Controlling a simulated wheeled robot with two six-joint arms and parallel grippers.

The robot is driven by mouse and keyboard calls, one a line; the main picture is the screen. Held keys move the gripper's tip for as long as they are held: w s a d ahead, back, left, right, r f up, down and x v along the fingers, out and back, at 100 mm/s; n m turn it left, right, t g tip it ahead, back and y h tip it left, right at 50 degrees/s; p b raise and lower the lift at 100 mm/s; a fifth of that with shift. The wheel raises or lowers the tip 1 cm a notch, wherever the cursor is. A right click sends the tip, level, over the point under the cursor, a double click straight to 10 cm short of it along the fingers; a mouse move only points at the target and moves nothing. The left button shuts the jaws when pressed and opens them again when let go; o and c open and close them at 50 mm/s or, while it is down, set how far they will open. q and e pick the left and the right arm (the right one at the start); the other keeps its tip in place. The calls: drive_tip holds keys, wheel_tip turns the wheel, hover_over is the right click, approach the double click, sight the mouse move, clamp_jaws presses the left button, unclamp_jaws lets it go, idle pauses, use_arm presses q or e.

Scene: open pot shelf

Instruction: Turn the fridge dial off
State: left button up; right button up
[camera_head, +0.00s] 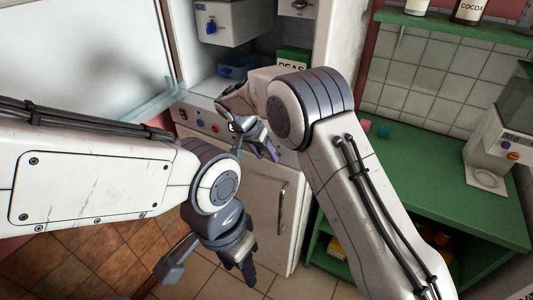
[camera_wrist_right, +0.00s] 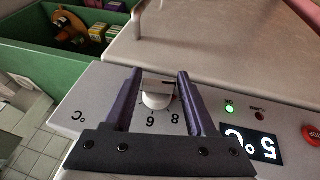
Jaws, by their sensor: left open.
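The fridge dial (camera_wrist_right: 157,100) is a pale round knob with a ridge, on a light panel with printed numbers. My right gripper (camera_wrist_right: 156,76) is open, with one dark finger on each side of the dial. Small gaps show between the fingers and the knob, so they look apart. In the head view my right gripper (camera_head: 262,143) is at the front panel of the white fridge (camera_head: 262,205) and hides the dial. My left gripper (camera_head: 210,274) is open and empty, low in front of the fridge, pointing down at the floor.
The panel has a lit green lamp (camera_wrist_right: 229,109), a display (camera_wrist_right: 249,143) reading 5°C upside down, and a red button (camera_wrist_right: 311,134). A green counter (camera_head: 430,180) stands right of the fridge. A wall cabinet (camera_head: 228,22) hangs above. Tiled floor (camera_head: 310,288) lies below.

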drive_tip(key=shift+o, duration=0.6)
drive_tip(key=shift+a, duration=0.1)
drive_tip(key=shift+r, duration=0.1)
drive_tip(key=b+v, duration=0.1)
drive_tip(key=v, duration=0.9)
drive_tip(key=shift+r, duration=0.15)
